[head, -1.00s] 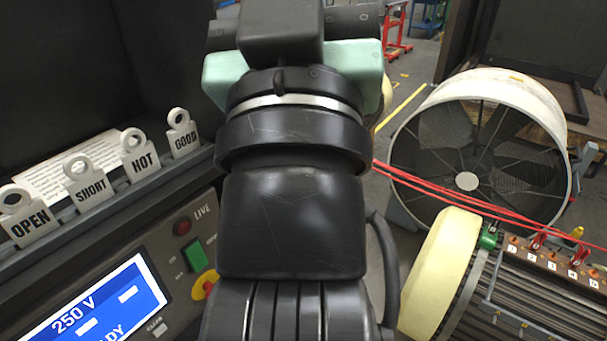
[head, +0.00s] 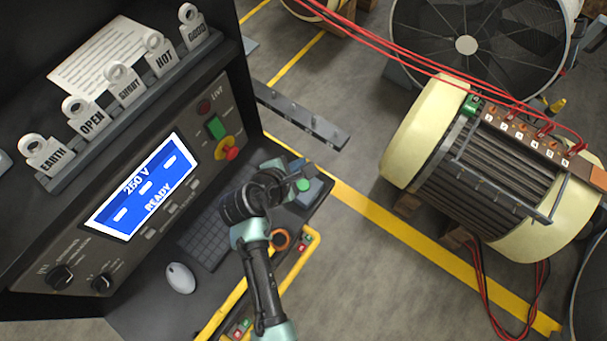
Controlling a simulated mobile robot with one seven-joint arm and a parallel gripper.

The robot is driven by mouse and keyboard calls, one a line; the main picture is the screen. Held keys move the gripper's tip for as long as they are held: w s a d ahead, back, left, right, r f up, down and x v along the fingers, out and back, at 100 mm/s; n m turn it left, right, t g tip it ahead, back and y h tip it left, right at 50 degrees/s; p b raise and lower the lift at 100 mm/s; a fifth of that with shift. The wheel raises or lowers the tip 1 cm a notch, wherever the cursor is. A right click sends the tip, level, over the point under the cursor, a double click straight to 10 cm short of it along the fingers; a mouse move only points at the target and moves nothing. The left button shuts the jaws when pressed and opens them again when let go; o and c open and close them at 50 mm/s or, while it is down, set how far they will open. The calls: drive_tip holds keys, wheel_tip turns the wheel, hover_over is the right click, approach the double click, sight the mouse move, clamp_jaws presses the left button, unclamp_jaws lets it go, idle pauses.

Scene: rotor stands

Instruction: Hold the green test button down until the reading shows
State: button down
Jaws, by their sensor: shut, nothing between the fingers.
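A small round green button (head: 303,185) shows on a low box at the right end of the console shelf. My gripper (head: 293,178) is at the end of my bent arm, right at this box; it is shut and seems to hold nothing. It is small and dark here, and I cannot tell whether it touches the button. The blue display (head: 146,188) on the console reads "250 V" and "READY", with a few blank white bars between.
A green rocker switch (head: 216,127) and a red knob on yellow (head: 228,150) sit on the console panel. Tags (head: 122,86) stand on a ledge above. A keyboard (head: 205,238) and mouse (head: 180,278) lie on the shelf. A wired rotor (head: 490,170) stands at right.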

drive_tip(key=shift+s+f, duration=0.1)
drive_tip(key=shift+f, duration=0.05)
drive_tip(key=b, duration=0.8)
hover_over(300, 188)
wheel_tip(300, 188, down, 8)
drive_tip(key=shift+r, duration=0.1)
drive_tip(key=shift+f, duration=0.45)
drive_tip(key=shift+f, duration=0.15)
idle(1.3)
drive_tip(key=shift+f, duration=0.3)
drive_tip(key=shift+f+b, duration=0.4)
drive_tip(key=shift+f, duration=0.05)
idle(3.9)
